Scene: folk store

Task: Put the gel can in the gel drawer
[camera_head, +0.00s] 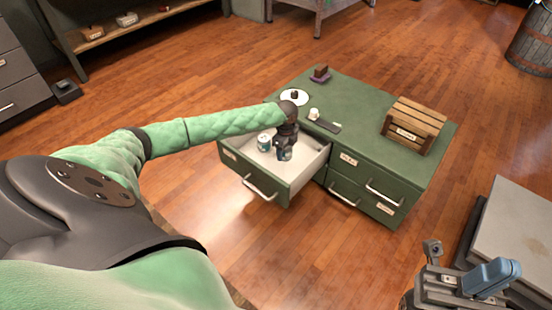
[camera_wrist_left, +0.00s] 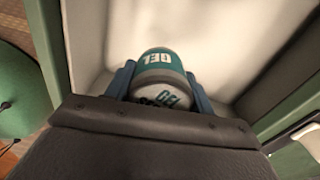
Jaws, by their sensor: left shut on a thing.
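The gel can (camera_wrist_left: 160,65), white and teal with GEL lettering, sits between the blue fingers of my left gripper (camera_wrist_left: 160,82) in the left wrist view. In the head view my left gripper (camera_head: 285,154) is shut on it, low inside the open upper-left drawer (camera_head: 240,172) of the green cabinet. I cannot tell if the held can touches the drawer floor. Another teal and white can (camera_head: 264,142) stands just left of it in the drawer. My right gripper (camera_head: 478,282), grey and blue, is at the bottom right; its jaws are unclear.
The green cabinet top (camera_head: 355,118) holds a wooden crate (camera_head: 413,124), a white plate (camera_head: 295,97), a dark strip (camera_head: 325,125) and a small brown block (camera_head: 321,73). A grey slab (camera_head: 515,230) stands at right and a barrel (camera_head: 532,42) farther back. Floor in front is clear.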

